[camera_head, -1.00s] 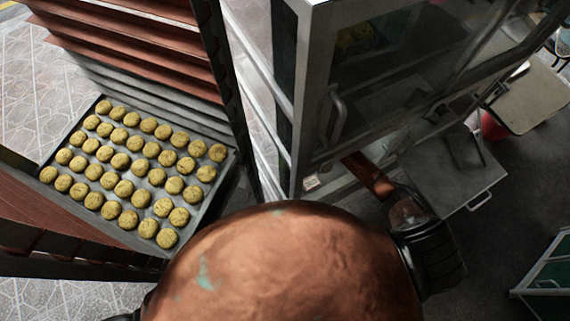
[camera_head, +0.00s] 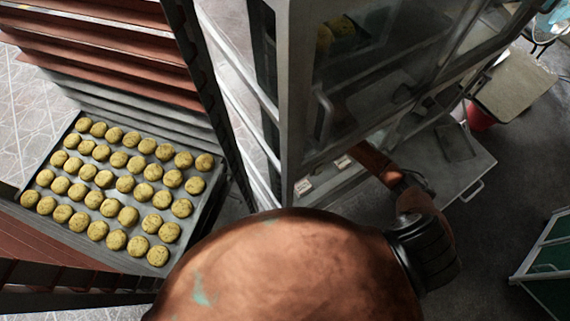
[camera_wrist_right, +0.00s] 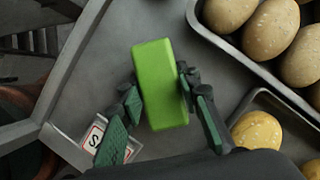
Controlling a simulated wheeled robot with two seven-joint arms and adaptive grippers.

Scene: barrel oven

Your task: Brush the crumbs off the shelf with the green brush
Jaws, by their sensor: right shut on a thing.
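The green brush (camera_wrist_right: 161,88) shows as a bright green block in the right wrist view. My right gripper (camera_wrist_right: 157,86) is shut on it, with a dark finger on each side. The brush is over the grey shelf (camera_wrist_right: 112,45); I cannot tell whether it touches. Its bristles are hidden, and I cannot make out any crumbs. In the head view my right arm reaches into the glass-fronted cabinet (camera_head: 297,100), and its gripper is not clear behind the glass. My left gripper is not in view.
Trays with brown buns (camera_wrist_right: 275,30) and a yellow bun (camera_wrist_right: 257,132) border the shelf's right side. A label card (camera_wrist_right: 92,140) sits at the lower left. In the head view, a cookie tray (camera_head: 205,190) stands in a rack left of the cabinet.

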